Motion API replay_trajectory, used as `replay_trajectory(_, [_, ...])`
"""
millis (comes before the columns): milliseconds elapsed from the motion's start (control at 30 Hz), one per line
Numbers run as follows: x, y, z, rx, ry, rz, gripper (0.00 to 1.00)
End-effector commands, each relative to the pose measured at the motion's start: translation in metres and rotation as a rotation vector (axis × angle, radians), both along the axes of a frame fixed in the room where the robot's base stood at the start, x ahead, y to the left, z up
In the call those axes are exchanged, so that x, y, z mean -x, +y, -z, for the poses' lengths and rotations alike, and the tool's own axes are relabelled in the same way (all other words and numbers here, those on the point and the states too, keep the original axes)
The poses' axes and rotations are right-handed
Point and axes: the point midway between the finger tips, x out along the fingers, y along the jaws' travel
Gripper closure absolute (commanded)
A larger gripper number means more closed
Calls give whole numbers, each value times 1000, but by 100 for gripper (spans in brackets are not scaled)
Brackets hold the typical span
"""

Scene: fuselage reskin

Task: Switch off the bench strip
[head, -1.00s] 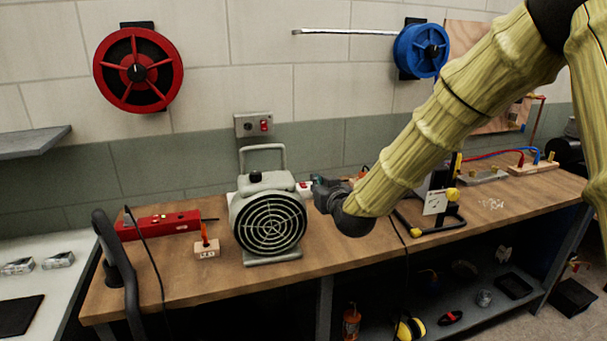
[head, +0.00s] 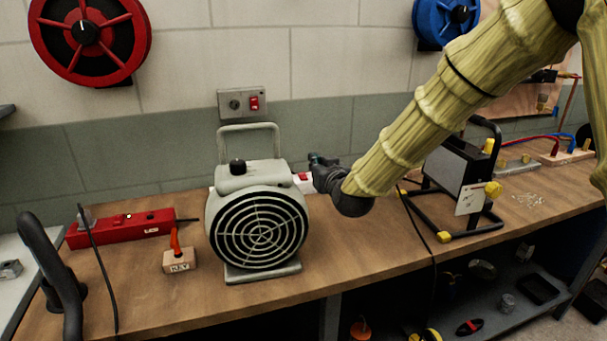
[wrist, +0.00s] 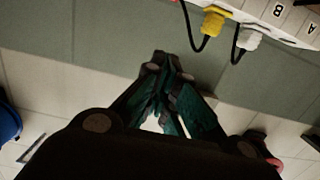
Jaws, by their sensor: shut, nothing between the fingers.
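A white strip (head: 304,188) with a red switch (head: 303,177) lies on the bench just right of the grey fan; the fan and my gripper hide most of it. In the wrist view, the white strip (wrist: 284,12) crosses the top right corner, with letters A and B, a yellow plug (wrist: 213,20) and a white plug (wrist: 249,38). My gripper (head: 316,158) is at the fan's right side, close to the strip. In the wrist view my gripper (wrist: 168,62) has its fingertips together and empty, apart from the plugs in the picture.
The grey fan (head: 257,228) stands close on the left. A work lamp (head: 449,170) stands right. A red box-shaped tool (head: 122,228) and a small labelled block (head: 180,260) are further left. A wall plate (head: 243,103) has a red switch. The front bench top (head: 370,250) is clear.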

Motion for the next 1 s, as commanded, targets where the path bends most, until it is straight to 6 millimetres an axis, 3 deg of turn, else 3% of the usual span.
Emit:
replay_trajectory(33, [0, 0, 11, 0, 0, 0, 100])
replay_trajectory(133, [0, 0, 15, 0, -1, 0, 100])
replay_trajectory(667, [-4, 1, 16, 0, 0, 0, 100])
replay_trajectory(1000, [-48, 15, 21, 0, 0, 1, 100])
